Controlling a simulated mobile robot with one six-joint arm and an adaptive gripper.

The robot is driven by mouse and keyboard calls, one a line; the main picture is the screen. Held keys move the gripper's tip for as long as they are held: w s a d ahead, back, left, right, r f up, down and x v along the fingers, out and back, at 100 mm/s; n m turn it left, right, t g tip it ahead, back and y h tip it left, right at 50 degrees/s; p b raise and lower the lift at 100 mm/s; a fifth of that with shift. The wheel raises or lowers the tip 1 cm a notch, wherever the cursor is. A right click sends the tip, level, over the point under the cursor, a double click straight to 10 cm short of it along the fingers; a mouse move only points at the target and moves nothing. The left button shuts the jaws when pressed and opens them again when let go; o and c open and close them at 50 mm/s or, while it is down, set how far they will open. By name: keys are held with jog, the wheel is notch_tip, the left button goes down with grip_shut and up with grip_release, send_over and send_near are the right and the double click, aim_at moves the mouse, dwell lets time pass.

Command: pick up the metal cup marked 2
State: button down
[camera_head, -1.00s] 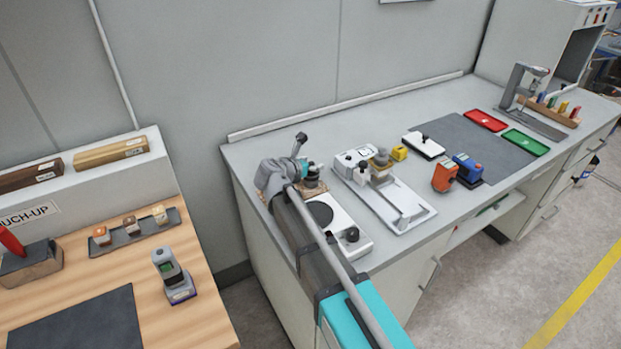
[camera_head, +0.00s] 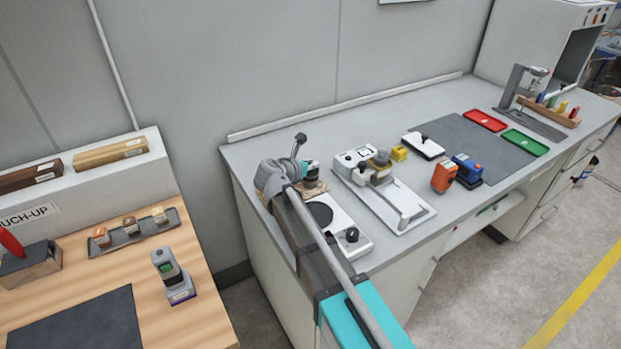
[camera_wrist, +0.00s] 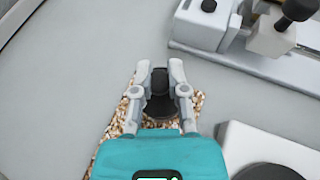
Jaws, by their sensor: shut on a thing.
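My gripper (camera_wrist: 160,74) is shut on a dark, round-topped thing (camera_wrist: 159,98) between its two fingers in the wrist view. The thing has a wider dark base and stands over or on a speckled cork mat (camera_wrist: 196,101); I cannot tell whether it touches the mat. No number or metal surface shows on it from above, so I cannot confirm that it is the cup marked 2. In the head view, my gripper (camera_head: 312,172) is at the back left of the grey bench, and the arm hides part of that area.
A white device with a dark round plate (camera_head: 321,213) is just in front of the mat. A white coater with a tray (camera_head: 410,193) is to the right. An orange block (camera_head: 444,177) and a blue block (camera_head: 467,168) stand farther right. The bench behind my gripper is clear.

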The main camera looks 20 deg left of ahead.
jog(key=shift+r, duration=0.15)
notch_tip(320, 180, up, 3)
jog(key=p, duration=0.3)
jog(key=s+d+r+p, duration=0.5)
jog(key=s+r+p, duration=0.4)
jog(key=s, duration=0.3)
jog(key=shift+s+d+r+p, duration=0.35)
jog(key=shift+d+p, duration=0.05)
jog(key=shift+p, duration=0.15)
dwell(0.5)
